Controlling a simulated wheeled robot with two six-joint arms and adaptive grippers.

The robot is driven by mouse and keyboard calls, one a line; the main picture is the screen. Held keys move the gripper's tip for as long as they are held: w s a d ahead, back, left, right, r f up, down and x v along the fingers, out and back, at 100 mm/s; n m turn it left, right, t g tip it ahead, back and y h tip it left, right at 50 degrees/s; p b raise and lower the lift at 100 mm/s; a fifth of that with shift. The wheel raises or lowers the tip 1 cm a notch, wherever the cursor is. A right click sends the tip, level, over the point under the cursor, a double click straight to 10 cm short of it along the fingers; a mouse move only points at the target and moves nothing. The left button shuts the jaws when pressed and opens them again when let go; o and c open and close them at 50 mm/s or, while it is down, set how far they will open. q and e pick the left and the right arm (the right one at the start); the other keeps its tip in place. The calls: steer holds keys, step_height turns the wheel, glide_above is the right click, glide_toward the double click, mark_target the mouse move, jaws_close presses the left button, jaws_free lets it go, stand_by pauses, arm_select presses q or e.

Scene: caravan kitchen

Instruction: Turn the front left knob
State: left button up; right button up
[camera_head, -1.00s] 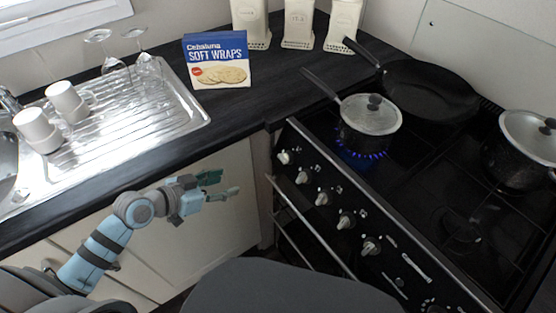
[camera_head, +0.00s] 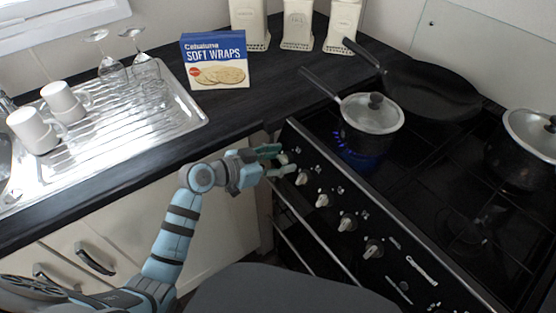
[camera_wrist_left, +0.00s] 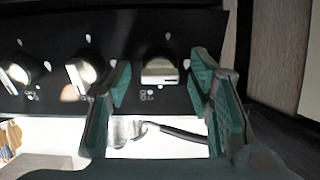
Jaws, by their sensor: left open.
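The stove's front panel carries a row of pale knobs. The leftmost knob (camera_head: 283,158) is at the panel's left end, partly covered by my gripper. My left gripper (camera_head: 279,161) is open right at this knob, with one finger on each side of it. In the left wrist view, the same knob (camera_wrist_left: 160,71) shows between and beyond the two open teal fingers (camera_wrist_left: 164,75), with gaps on both sides. The second knob (camera_head: 302,179) and third knob (camera_head: 323,200) are further right along the panel. My right gripper is not in view.
A frying pan (camera_head: 430,90) and another pot (camera_head: 525,150) are on the hob. An oven rail (camera_head: 310,235) runs below the knobs. The worktop edge (camera_head: 215,145) is close to my gripper.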

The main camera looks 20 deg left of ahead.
arm_select(q)
steer(key=shift+c, duration=0.6)
jaws_close()
steer(key=n+p, duration=0.2)
steer(key=shift+r+n+p, duration=0.2)
steer(key=shift+n+p, duration=0.1)
steer(key=shift+p, duration=0.05)
steer(key=n+p, duration=0.3)
steer(key=n, duration=0.1)
steer(key=shift+n+p, duration=0.3)
steer(key=shift+p, duration=0.05)
steer(key=n+p, duration=0.3)
steer(key=n, duration=0.1)
steer(key=shift+y, duration=0.3)
steer(key=shift+f+n+p, duration=0.1)
steer(key=shift+n+p, duration=0.85)
steer(key=shift+n, duration=0.95)
